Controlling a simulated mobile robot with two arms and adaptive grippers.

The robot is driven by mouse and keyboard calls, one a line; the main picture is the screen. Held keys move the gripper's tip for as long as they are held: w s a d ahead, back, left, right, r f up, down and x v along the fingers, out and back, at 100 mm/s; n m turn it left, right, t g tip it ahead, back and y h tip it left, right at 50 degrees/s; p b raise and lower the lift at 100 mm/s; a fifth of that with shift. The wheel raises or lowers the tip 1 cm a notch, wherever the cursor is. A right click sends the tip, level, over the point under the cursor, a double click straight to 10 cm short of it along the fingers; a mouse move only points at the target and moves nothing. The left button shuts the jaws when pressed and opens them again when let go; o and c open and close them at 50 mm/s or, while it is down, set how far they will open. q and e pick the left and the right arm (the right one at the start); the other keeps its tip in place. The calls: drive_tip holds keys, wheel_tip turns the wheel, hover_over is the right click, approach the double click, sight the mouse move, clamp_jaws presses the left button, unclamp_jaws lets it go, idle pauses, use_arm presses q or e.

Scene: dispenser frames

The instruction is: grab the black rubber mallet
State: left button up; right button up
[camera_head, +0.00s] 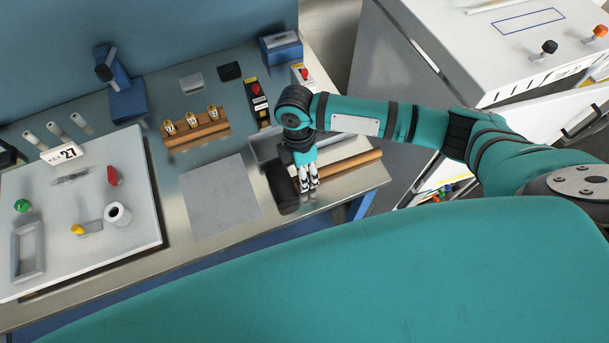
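The black rubber mallet lies at the right end of the metal workbench, with its dark head (281,188) at the left and its wooden handle (352,163) reaching right. My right gripper (309,187) points down over the handle, just right of the head. Its fingers cover part of the handle. The fingers look close together, but I cannot tell whether they are closed on the handle. My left gripper is not in view.
A grey tray (263,149) lies behind the mallet. A grey mat (220,196) and a wooden block with brass pieces (195,130) are to the left. A white panel (80,205) fills the left side. A white cabinet (490,50) stands beyond the bench at right.

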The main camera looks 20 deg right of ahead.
clamp_jaws()
drive_tip(key=shift+r, duration=0.1)
